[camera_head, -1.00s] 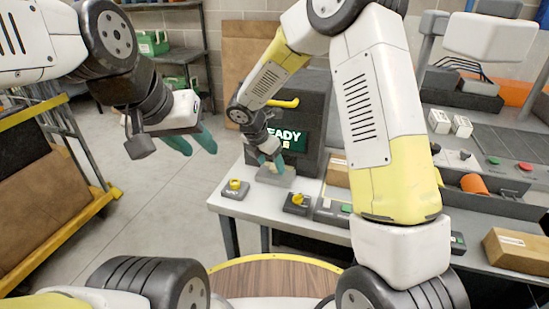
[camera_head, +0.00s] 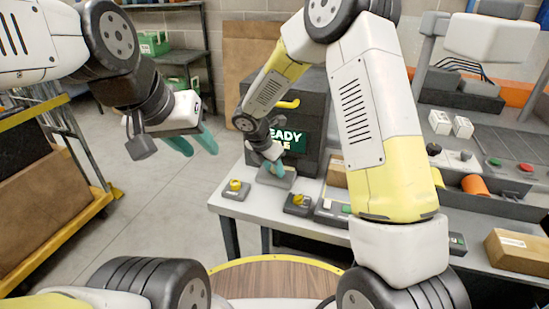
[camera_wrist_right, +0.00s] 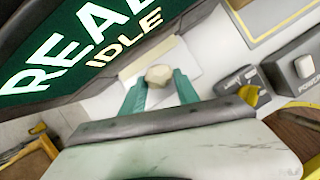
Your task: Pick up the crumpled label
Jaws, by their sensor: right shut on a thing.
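The crumpled label (camera_wrist_right: 158,75) is a small beige lump in the right wrist view. It sits between the teal fingertips of my right gripper (camera_wrist_right: 160,92), which is shut on it. In the head view my right gripper (camera_head: 277,166) is low over a small grey block-like holder (camera_head: 277,179) at the bench's far left part, and the label is hidden there. I cannot tell whether the label still touches the surface below. My left gripper (camera_head: 195,143) is open and empty, in the air left of the bench.
A dark machine with a green READY IDLE screen (camera_head: 292,141) stands right behind my right gripper. Yellow-knobbed switch boxes (camera_head: 235,190) (camera_head: 298,204) sit along the bench's front edge. A cardboard box (camera_head: 518,250) lies at right. A cart (camera_head: 50,200) stands left; floor between is clear.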

